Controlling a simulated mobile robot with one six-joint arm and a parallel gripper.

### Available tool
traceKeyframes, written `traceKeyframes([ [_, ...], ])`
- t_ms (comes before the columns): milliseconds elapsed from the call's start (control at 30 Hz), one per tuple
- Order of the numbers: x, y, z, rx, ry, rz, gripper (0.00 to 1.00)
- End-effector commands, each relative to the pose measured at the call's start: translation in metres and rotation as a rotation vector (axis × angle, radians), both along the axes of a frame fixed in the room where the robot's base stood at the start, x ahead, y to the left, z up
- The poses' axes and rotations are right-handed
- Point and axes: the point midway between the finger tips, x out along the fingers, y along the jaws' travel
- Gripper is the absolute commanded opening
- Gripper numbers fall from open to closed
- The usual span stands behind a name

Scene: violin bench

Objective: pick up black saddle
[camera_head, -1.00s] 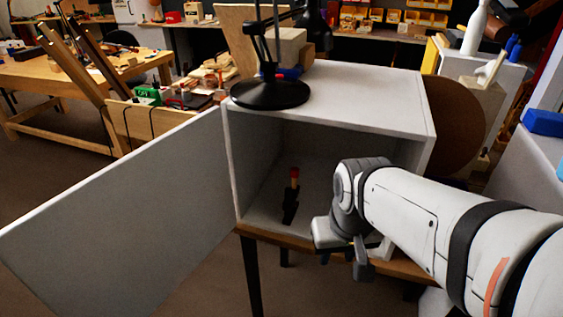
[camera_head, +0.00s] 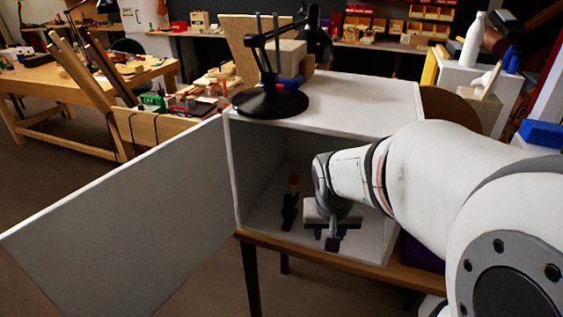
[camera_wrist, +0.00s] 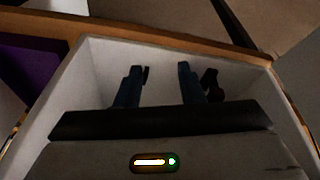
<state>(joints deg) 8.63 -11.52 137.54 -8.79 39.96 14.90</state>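A small dark piece, apparently the black saddle (camera_head: 288,213), is inside the open white cabinet, with a red-topped part (camera_head: 294,182) at its upper end. My gripper (camera_head: 333,238) is inside the cabinet to its right, with a small gap between them in the head view. In the wrist view my two fingers (camera_wrist: 160,85) are spread apart with nothing between them. A dark object, likely the saddle (camera_wrist: 211,86), shows just beside the right finger, partly hidden by it; I cannot tell whether they touch.
The white cabinet (camera_head: 232,175) stands on a wooden table (camera_head: 400,272), its door (camera_head: 130,220) swung wide to the left. Its side walls and top limit the room around my arm. A black lamp (camera_head: 270,103) stands on top. A purple object (camera_wrist: 28,72) lies outside the cabinet.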

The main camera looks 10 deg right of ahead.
Motion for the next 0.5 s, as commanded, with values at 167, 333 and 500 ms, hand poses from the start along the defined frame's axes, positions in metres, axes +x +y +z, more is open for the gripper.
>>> traceKeyframes([
  [167,0.056,-0.041,-0.021,-0.021,-0.072,-0.213,0.35],
  [333,0.086,-0.062,-0.038,-0.015,-0.126,-0.325,0.35],
  [500,0.096,-0.071,-0.053,-0.01,-0.142,-0.358,0.35],
])
